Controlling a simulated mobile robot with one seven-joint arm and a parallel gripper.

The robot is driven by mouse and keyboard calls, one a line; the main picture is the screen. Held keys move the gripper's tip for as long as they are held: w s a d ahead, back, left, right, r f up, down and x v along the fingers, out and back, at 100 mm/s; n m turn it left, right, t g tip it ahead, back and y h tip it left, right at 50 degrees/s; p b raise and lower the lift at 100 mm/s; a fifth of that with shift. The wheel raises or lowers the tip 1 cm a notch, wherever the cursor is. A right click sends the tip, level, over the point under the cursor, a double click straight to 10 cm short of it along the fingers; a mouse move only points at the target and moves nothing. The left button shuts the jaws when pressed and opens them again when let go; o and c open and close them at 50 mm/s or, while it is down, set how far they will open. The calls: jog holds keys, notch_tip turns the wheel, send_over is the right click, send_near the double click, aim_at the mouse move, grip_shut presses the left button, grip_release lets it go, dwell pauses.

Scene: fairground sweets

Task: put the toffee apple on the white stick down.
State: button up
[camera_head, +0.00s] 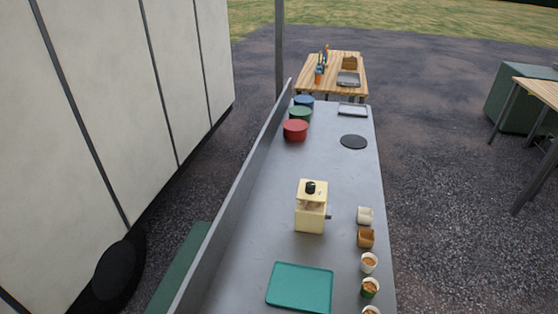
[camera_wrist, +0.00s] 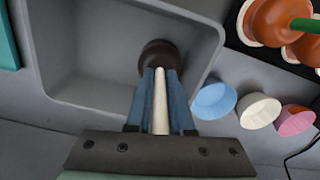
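In the wrist view my gripper (camera_wrist: 160,76) has its two blue fingers closed on either side of a white stick (camera_wrist: 160,105). The toffee apple on the white stick (camera_wrist: 159,54) is dark brown and round, just beyond the fingertips. The fingers hide part of it. Neither my gripper nor this apple shows in the head view.
Orange-brown toffee apples (camera_wrist: 268,20), one with a green stick (camera_wrist: 306,24), sit on a dark tray at right. Blue (camera_wrist: 214,101), cream (camera_wrist: 259,111) and pink (camera_wrist: 295,121) cups stand below. The head view shows a grey counter (camera_head: 265,205) with a cream machine (camera_head: 311,212) and teal tray (camera_head: 300,287).

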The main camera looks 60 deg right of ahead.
jog(key=o, duration=0.3)
jog(key=shift+o, duration=0.2)
notch_tip(320, 180, up, 12)
jog(key=shift+r+b, duration=0.2)
jog(key=shift+b, duration=0.15)
